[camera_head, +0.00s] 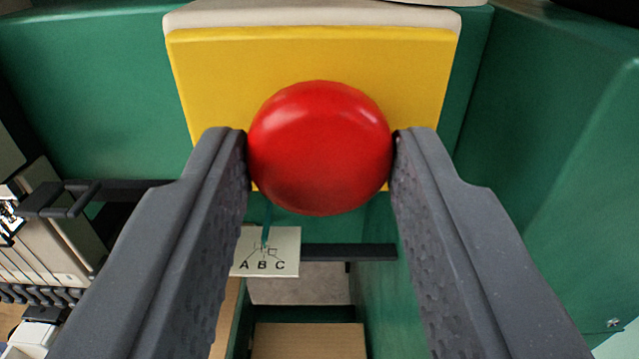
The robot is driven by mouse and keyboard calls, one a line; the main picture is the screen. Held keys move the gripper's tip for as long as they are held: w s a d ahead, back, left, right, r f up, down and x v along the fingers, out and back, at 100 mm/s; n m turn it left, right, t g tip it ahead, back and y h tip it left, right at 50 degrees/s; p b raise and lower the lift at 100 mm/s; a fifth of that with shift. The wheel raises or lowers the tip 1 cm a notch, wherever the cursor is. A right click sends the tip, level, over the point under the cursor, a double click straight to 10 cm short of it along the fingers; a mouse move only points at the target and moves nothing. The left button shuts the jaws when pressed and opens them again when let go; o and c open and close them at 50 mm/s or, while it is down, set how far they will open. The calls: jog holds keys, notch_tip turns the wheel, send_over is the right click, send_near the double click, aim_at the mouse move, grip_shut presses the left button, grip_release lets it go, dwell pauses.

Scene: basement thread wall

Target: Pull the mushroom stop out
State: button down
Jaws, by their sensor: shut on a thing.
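The mushroom stop is a round red button head (320,148) in front of a yellow plate (310,60) with a cream edge at its top. My gripper (320,150) is shut on the red head, with one dark grey finger against its left side and the other against its right side. The stem behind the head is hidden, so I cannot tell how far out the head stands.
Green panels (90,90) surround the yellow plate, and a green wall (560,150) stands close on the right. Below hangs a card marked A B C (268,252), beside a dark horizontal bar (350,252). A dark bracket (75,198) and machine parts are at the left.

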jog(key=shift+s+f, duration=0.1)
jog(key=shift+s, duration=0.25)
jog(key=shift+f, duration=0.15)
jog(key=c, duration=1.3)
grip_release()
jog(key=shift+s, duration=0.1)
jog(key=o, duration=0.4)
jog(key=shift+c, duration=0.2)
jog(key=shift+s, duration=0.2)
jog(key=s+b, duration=0.2)
jog(key=s, duration=1.1)
jog(key=shift+s, duration=0.25)
jog(key=shift+r+b, duration=0.2)
jog(key=shift+b, duration=0.1)
